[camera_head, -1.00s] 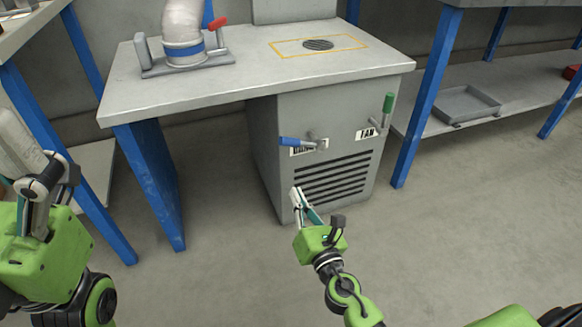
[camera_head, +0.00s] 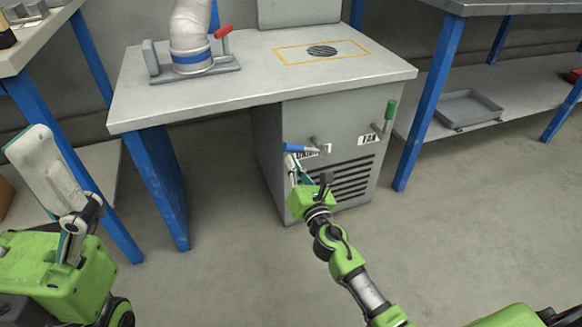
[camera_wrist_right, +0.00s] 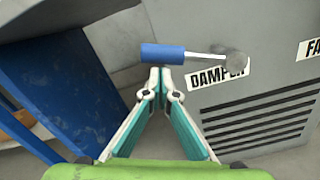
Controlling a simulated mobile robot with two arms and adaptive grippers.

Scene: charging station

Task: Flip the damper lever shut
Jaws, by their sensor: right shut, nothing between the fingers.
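The damper lever has a blue handle (camera_head: 297,148) and a grey pivot on the cabinet front, above the DAMPER label. It lies about level, handle pointing left. It also shows in the right wrist view (camera_wrist_right: 162,53). My right gripper (camera_head: 293,163) is shut and empty, its tips just below the blue handle.
A green-handled fan lever (camera_head: 389,115) stands upright to the right on the grey cabinet (camera_head: 330,115). Slotted vents (camera_head: 350,180) are below. The bench top (camera_head: 270,80) holds a hose fitting with a red handle (camera_head: 222,32). A blue bench leg (camera_head: 163,185) stands left of the cabinet.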

